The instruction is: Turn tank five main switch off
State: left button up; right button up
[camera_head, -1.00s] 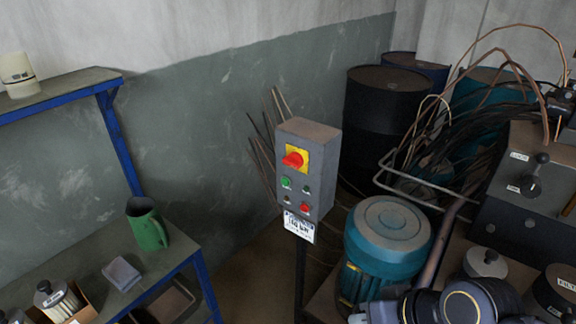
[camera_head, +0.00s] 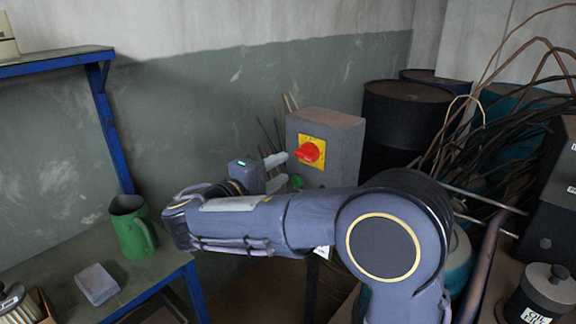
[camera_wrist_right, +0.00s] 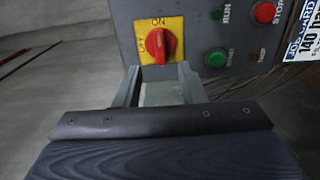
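The grey control box (camera_head: 340,143) stands on a post near the middle of the head view. Its upper front has a yellow plate with a red rotary switch (camera_head: 308,152). In the right wrist view the red switch (camera_wrist_right: 158,48) sits on its yellow plate (camera_wrist_right: 176,27), marked ON and OFF. I cannot tell its exact setting. My right gripper (camera_head: 275,172) is in front of the box, just left of the switch. In the wrist view its two fingers (camera_wrist_right: 160,84) are apart, just below the switch, with nothing seen between them. My left gripper is out of view.
Green and red buttons (camera_wrist_right: 217,58) lie beside the switch. A green jug (camera_head: 133,228) stands on the blue-framed bench at left. Dark barrels (camera_head: 402,115) and tangled cables (camera_head: 500,125) crowd the right. My right arm hides the lower box.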

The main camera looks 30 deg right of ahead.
aim_at(302, 157)
jog(key=x, duration=0.7)
jog(key=shift+d, duration=0.25)
jog(key=shift+c, duration=0.2)
grip_shut()
